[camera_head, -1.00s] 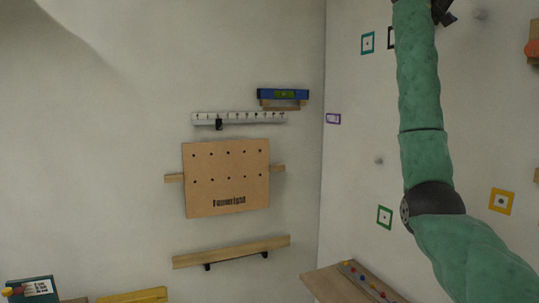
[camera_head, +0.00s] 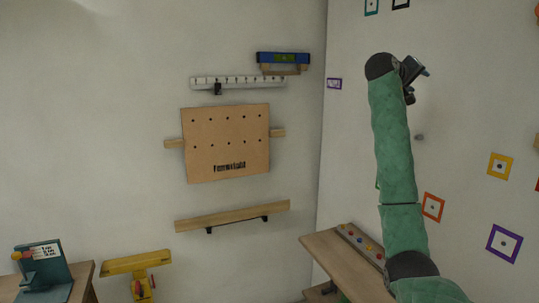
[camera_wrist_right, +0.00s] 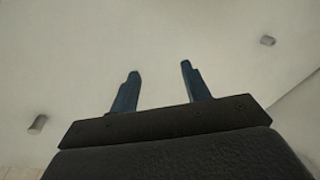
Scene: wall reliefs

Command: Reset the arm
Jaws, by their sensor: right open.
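My right arm, in a green padded sleeve, rises from the lower right in the head view. My right gripper (camera_head: 415,76) is at its top end, dark and small, in front of the right wall. In the right wrist view the right gripper (camera_wrist_right: 159,85) shows two dark blue fingers spread apart with nothing between them. My left gripper is in neither view.
A pegboard panel (camera_head: 226,148) hangs on the left wall, with a wooden shelf (camera_head: 233,215) below and a blue level (camera_head: 283,58) above. A wooden bench (camera_head: 343,262) stands in the corner. Coloured square frames, one orange (camera_head: 432,207), dot the right wall.

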